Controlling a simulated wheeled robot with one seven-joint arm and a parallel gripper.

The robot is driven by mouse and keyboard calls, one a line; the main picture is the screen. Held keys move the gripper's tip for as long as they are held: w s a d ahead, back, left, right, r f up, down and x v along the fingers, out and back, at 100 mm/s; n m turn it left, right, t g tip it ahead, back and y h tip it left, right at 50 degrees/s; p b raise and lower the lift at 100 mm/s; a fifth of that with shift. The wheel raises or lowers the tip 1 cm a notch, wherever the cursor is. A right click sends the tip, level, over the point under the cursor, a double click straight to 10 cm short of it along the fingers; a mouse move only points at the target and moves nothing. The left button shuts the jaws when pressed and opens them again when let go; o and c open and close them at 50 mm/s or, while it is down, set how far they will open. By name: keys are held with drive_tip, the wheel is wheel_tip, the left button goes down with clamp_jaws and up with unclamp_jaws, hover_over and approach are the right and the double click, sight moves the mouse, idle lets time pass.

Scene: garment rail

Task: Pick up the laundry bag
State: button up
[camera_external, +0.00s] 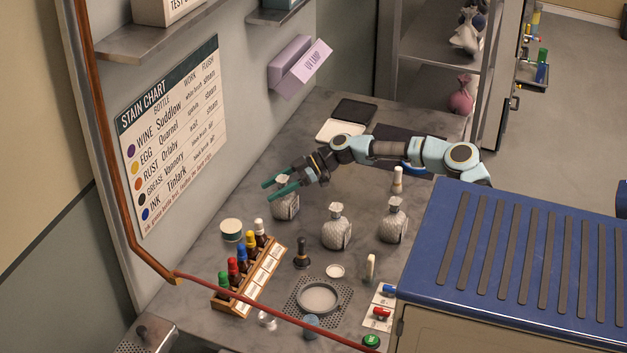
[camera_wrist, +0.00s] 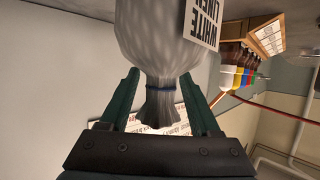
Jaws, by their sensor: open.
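Three grey laundry bags with tied necks stand on the counter: a left one (camera_external: 287,208), a middle one (camera_external: 336,234) and a right one (camera_external: 392,226). My gripper (camera_external: 269,190) is open at the top of the left bag, with its green fingers pointing left. In the wrist view, a pale bag (camera_wrist: 160,45) with a blue tie and a tag reading "WHITE LINEN" fills the top middle. Its gathered neck (camera_wrist: 160,100) lies between my two open fingers (camera_wrist: 160,76), with gaps visible on both sides. The lower jaw partly hides the bag top in the external view.
A wooden rack (camera_external: 222,302) of colour-capped bottles, a round tin (camera_external: 231,230) and a dark stamp-like object (camera_external: 302,253) stand nearby. A stain chart (camera_external: 170,135) hangs on the wall at left. A purple UV lamp box (camera_external: 299,67) juts from the wall above.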

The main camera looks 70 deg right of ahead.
drive_tip(key=shift+c, duration=0.4)
clamp_jaws()
drive_tip(key=shift+w, duration=0.1)
idle(0.9)
